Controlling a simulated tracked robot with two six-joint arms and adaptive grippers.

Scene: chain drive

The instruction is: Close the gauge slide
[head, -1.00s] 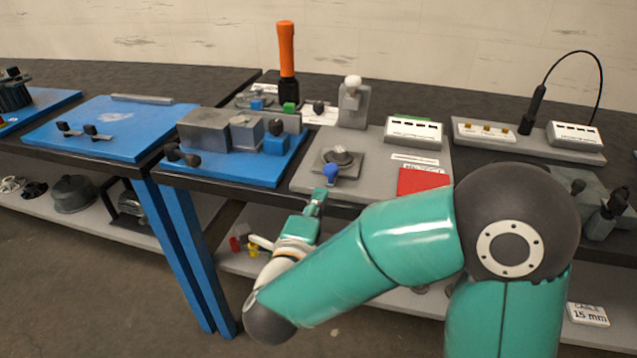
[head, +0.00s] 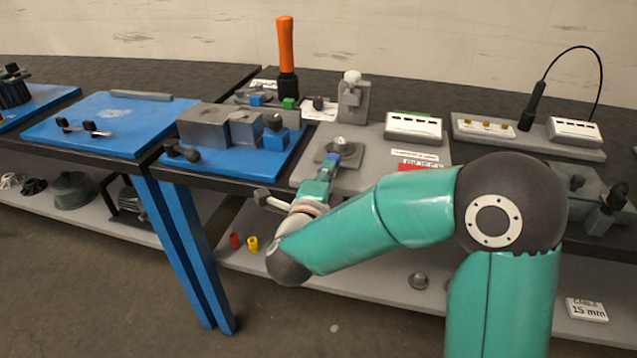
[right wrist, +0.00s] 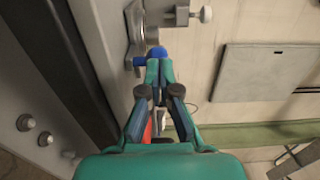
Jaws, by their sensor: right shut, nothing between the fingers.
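The gauge (head: 341,146) is a small grey round part on a dark square base, on the grey plate (head: 310,170) in the middle of the bench. Its blue knob (head: 333,158) faces my side. My right gripper (head: 328,170) is shut and empty, right at the front of the blue knob. In the right wrist view the closed fingertips (right wrist: 159,64) point at the blue knob (right wrist: 157,53) and appear to touch it. The fingers partly hide the knob in the head view. My left gripper is not in view.
A grey stand with a white knob (head: 352,77) rises behind the gauge. A white box (head: 413,128) sits to the right. A blue plate with grey blocks (head: 203,127) lies to the left. An orange-handled tool (head: 286,45) stands at the back.

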